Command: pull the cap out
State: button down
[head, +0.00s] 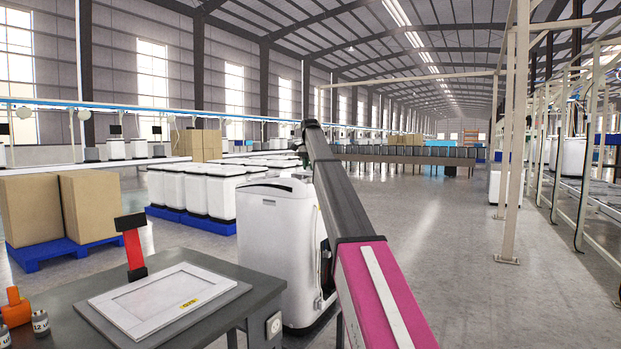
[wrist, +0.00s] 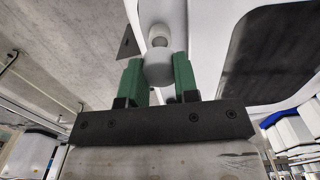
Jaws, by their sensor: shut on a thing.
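In the wrist view, my gripper (wrist: 157,62) has two green fingers closed on the sides of a pale grey, rounded cap (wrist: 158,73). Just beyond the cap is a smaller white round fitting (wrist: 162,14), in line with it. I cannot tell whether the cap still sits in the fitting. A white machine body (wrist: 225,30) with a dark panel lies to the right of the fingers. In the head view, a tall white machine (head: 272,245) stands on the floor beside my arm.
A grey workbench (head: 250,300) with a white framed panel (head: 165,297) stands at the front left. White bins (head: 205,190) on blue pallets are behind the machine. A beige post (head: 514,130) stands at right. The floor (head: 440,240) between is clear.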

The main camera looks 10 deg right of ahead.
jog(key=shift+r, duration=1.5)
